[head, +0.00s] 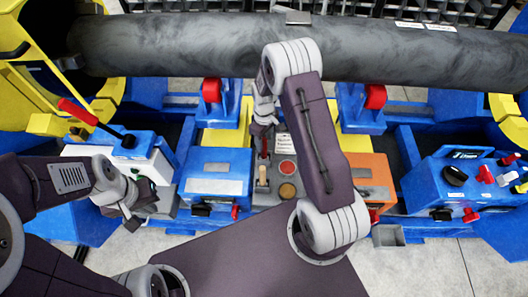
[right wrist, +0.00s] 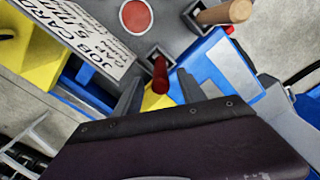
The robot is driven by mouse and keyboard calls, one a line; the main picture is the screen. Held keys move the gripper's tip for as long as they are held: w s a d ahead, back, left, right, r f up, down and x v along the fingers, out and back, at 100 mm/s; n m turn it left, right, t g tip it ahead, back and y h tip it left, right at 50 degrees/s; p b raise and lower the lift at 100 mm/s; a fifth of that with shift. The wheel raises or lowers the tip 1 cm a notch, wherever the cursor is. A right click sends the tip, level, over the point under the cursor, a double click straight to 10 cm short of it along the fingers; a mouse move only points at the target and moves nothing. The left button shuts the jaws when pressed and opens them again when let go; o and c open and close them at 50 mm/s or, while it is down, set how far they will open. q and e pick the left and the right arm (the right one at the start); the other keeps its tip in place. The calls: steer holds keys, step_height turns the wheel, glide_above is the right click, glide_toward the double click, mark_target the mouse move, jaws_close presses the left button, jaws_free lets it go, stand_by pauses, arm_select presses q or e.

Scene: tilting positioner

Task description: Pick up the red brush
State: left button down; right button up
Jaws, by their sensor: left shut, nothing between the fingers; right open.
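The red brush shows as a red handle (right wrist: 160,76) standing in a square holder on the grey panel in the right wrist view. In the head view the red handle (head: 264,147) is small, just below my right gripper (head: 263,128). In the right wrist view my right gripper (right wrist: 160,88) is open, with one finger on each side of the red handle's end. I cannot tell whether they touch it. The brush's lower part is hidden in the holder. My left gripper (head: 133,216) is shut and empty at the left, away from the brush.
The grey panel also bears a red disc (head: 287,168) and a job card (head: 286,141). A large dark pipe (head: 180,45) lies behind.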

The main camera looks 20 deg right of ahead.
mark_target(264, 152)
step_height(264, 152, down, 3)
steer(key=shift+s+a, duration=0.1)
steer(key=shift+f, duration=0.35)
steer(key=shift+r, duration=0.1)
jaws_close()
